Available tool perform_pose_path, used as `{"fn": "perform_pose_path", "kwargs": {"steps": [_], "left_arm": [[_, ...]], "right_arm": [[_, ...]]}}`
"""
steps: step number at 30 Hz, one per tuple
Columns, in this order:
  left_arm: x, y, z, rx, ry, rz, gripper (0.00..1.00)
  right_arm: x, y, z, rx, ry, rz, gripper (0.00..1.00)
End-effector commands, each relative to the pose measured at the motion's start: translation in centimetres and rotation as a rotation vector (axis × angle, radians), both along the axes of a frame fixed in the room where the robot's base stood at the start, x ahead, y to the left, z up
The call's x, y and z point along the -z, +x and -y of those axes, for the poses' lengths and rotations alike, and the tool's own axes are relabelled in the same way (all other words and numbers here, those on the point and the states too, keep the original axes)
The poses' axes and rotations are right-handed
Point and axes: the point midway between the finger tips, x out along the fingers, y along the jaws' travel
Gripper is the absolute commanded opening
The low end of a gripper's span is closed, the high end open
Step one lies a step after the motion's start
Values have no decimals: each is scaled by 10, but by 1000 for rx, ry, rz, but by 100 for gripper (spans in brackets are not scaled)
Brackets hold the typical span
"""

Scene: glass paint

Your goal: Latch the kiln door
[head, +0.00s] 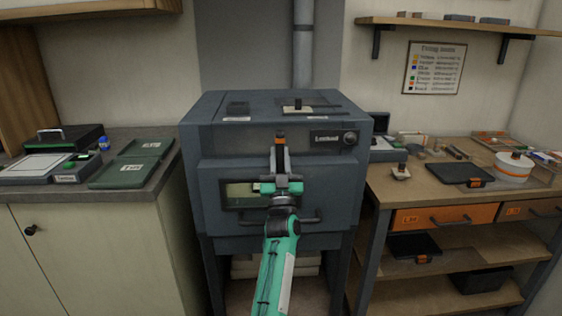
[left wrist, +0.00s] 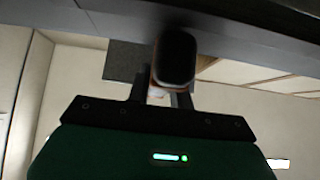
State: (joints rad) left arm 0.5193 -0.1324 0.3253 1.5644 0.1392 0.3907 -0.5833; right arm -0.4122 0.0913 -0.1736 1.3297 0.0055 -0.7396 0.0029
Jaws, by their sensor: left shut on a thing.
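The blue-grey kiln (head: 210,140) stands in the middle of the head view. Its front door (head: 345,185) has a small window and a horizontal handle (head: 308,217), and it looks closed against the body. My left gripper (head: 280,148) is in front of the kiln's upper front, pointing up. It is shut on a small latch handle with an orange-and-black end (head: 281,136). In the left wrist view, a dark rounded knob (left wrist: 175,58) sits between the fingers. The gripper hides part of the latch and door edge. My right gripper is not in view.
A label and a round dial (head: 349,138) are on the kiln's upper right. A counter (head: 168,170) with green trays is at left. A wooden bench (head: 385,190) with tools, a dark tray and a white pot is at right. A pipe (head: 303,50) rises behind.

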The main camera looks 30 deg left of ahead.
Motion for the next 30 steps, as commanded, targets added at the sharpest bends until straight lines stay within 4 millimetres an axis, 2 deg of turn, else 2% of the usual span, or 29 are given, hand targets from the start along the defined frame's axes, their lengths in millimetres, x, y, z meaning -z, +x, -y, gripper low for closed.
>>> {"fn": "perform_pose_path", "kwargs": {"steps": [15, 16, 19, 30], "left_arm": [[0, 0, 0, 2, -20, 12, 0], [0, 0, 0, 3, -20, 13, 24], [0, 0, 0, 2, -20, 12, 43], [2, 0, 0, 0, -18, 11, 44]], "right_arm": [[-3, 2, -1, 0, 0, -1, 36], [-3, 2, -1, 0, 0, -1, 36], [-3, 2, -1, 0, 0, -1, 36], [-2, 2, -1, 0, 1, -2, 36]]}}
